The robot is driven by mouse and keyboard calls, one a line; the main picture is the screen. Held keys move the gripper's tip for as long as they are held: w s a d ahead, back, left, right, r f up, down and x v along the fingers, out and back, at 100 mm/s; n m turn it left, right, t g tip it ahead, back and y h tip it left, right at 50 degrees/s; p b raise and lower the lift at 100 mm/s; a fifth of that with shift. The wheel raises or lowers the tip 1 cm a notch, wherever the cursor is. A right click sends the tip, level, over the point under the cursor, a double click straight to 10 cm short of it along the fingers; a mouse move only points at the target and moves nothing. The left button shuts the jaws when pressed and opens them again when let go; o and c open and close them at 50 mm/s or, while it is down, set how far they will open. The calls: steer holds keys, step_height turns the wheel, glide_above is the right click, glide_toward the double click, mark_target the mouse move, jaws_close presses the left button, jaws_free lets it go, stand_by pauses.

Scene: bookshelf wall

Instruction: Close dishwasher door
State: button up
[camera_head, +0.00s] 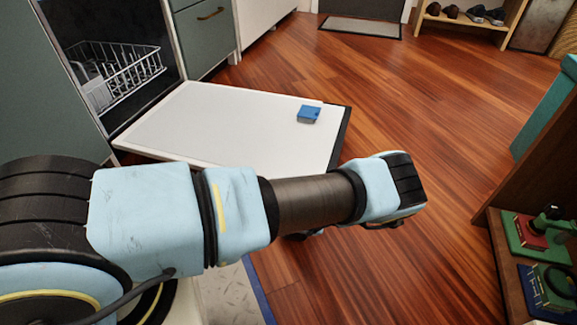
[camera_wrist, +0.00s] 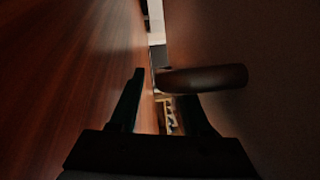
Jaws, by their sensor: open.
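The dishwasher door (camera_head: 215,125) is folded down flat and open, its white inner face up and its dark edge at the right. The dishwasher interior holds a white wire rack (camera_head: 125,70). My arm crosses in front of the door's near edge, and my gripper is mostly hidden beyond the wrist in the head view. In the wrist view my gripper (camera_wrist: 162,84) is open, with nothing held between its fingers. A dark rounded bar (camera_wrist: 205,78) lies just ahead of the right finger, beside a dark flat surface. I cannot tell whether they touch.
A small blue block (camera_head: 309,114) lies on the door near its far right corner. Green cabinets flank the dishwasher. A wooden shelf (camera_head: 505,265) with green items stands at the right. Open wood floor (camera_head: 420,110) lies between door and shelf.

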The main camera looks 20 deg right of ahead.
steer(key=shift+w+d, duration=0.1)
steer(key=shift+w, duration=0.3)
steer(key=shift+c, duration=0.2)
jaws_close()
stand_by(1.0)
